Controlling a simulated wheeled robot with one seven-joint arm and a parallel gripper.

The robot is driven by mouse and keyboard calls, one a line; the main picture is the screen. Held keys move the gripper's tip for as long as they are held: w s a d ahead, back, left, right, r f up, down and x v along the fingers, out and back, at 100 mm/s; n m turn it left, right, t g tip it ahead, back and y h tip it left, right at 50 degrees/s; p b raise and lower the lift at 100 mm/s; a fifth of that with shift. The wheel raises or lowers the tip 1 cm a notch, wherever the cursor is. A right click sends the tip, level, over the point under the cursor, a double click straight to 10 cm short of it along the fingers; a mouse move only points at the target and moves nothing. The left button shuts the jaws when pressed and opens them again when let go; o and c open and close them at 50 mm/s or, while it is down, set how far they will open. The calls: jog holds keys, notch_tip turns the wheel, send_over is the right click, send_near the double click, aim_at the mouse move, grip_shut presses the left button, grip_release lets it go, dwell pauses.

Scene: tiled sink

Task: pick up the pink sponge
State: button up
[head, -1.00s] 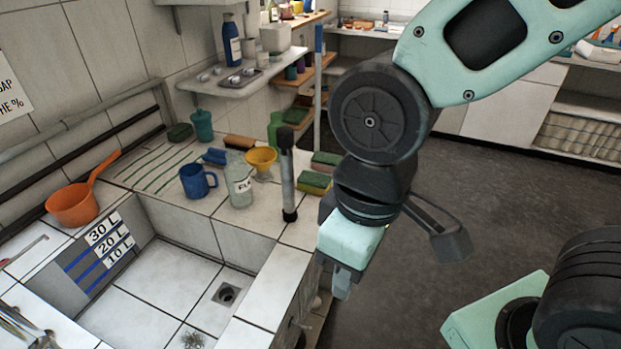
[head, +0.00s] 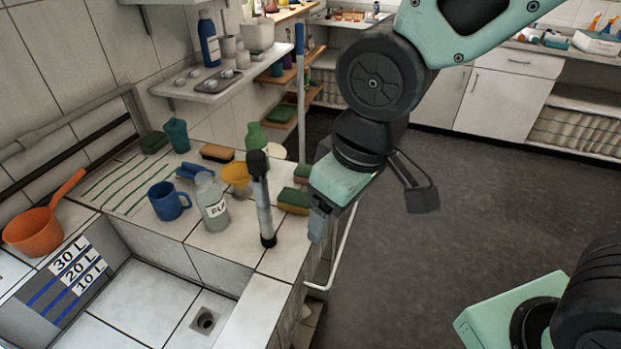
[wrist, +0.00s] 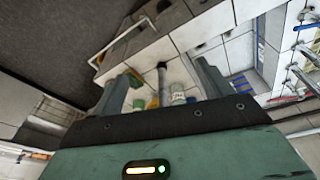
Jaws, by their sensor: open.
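My gripper (head: 320,217) hangs pointing down at the right edge of the tiled counter, beside the sponges. In the wrist view my gripper (wrist: 162,70) has its two fingers wide apart with nothing between them in its grip. In the wrist view, small sponge-like shapes show near the left finger, too small to tell apart.
A dark-topped grey tube (head: 264,205) stands upright left of the sponges. A clear bottle (head: 212,200), a yellow funnel (head: 237,176) and a blue mug (head: 168,201) stand farther left. A rail (head: 342,245) runs along the counter's right side. The floor (head: 440,190) to the right is open.

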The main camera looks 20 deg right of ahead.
jog(key=w+d+t+y+b, duration=0.25)
jog(key=w+t+b, duration=0.35)
jog(key=w, duration=2.6)
jog(key=w+d+f+n+g+b, duration=0.35)
jog(key=d+f+g, duration=0.25)
jog(key=d+f, duration=0.55)
jog(key=x, duration=0.7)
jog(key=a+x, duration=0.1)
jog(key=x, duration=0.3)
jog(key=shift+w+a+f+b, duration=0.1)
jog(key=shift+b, duration=0.3)
jog(key=shift+w+a+x, duration=0.1)
jog(key=shift+a+x, duration=0.1)
jog(key=shift+x, duration=1.15)
jog(key=shift+w+a+x, duration=0.1)
jog(key=shift+a+x, duration=0.1)
jog(key=shift+x, duration=1.2)
jog(key=shift+r, duration=0.2)
jog(key=shift+f+p, duration=0.25)
jog(key=shift+p, duration=0.5)
